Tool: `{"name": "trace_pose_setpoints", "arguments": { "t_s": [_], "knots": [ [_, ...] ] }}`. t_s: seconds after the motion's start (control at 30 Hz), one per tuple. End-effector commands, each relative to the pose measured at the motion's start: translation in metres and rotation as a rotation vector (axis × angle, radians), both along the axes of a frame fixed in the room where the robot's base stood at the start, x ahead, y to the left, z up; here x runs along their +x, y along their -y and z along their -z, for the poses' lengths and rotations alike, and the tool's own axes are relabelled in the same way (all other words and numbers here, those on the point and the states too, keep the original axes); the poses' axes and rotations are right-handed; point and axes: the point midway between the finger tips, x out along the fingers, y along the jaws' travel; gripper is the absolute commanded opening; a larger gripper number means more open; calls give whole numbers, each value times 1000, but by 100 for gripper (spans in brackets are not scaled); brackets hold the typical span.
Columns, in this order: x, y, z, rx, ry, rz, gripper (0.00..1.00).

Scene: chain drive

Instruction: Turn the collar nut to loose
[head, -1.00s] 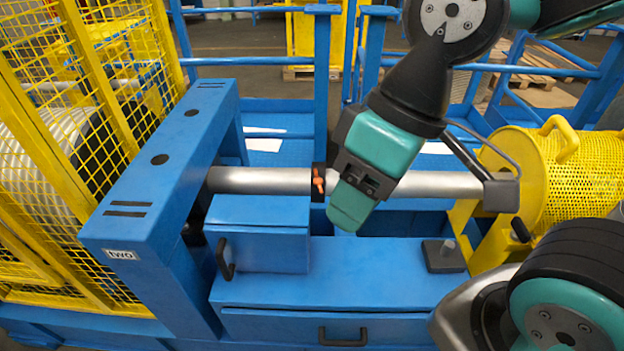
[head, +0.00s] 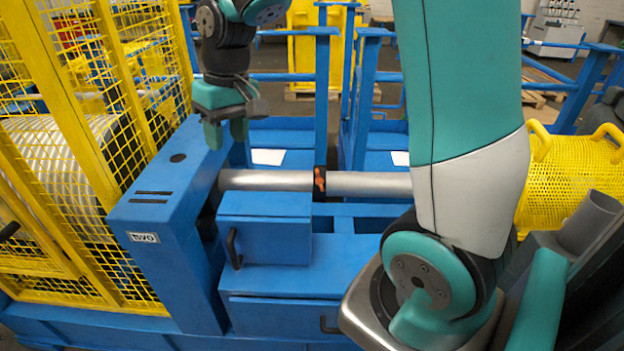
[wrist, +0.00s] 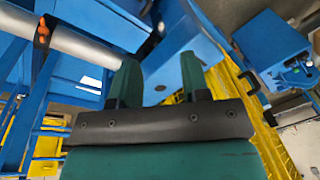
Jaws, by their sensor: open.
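A black collar (head: 320,183) with an orange mark sits around the grey shaft (head: 370,184); it looks like the collar nut, though I cannot be sure. It also shows at the upper left of the wrist view (wrist: 42,36). My gripper (head: 226,132) is open and empty, its fingers pointing down.
A yellow mesh guard (head: 75,200) stands at the left and a yellow perforated guard (head: 567,185) at the right. A blue box (head: 268,240) with a black handle lies under the shaft. My own arm hides part of the shaft's right side.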

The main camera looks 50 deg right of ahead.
Motion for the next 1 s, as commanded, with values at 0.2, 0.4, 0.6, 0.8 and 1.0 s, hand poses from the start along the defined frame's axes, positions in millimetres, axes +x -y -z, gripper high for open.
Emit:
{"name": "trace_pose_setpoints", "arguments": {
  "t_s": [0.2,0.4,0.6,0.8,1.0],
  "knots": [
    [81,182,74,-119,-96,472,42],
    [83,286,125,-174,-154,729,42],
    [78,314,145,-189,-173,801,42],
    [75,315,175,-188,-178,800,42],
    [72,317,221,-188,-176,797,42]
  ]
}}
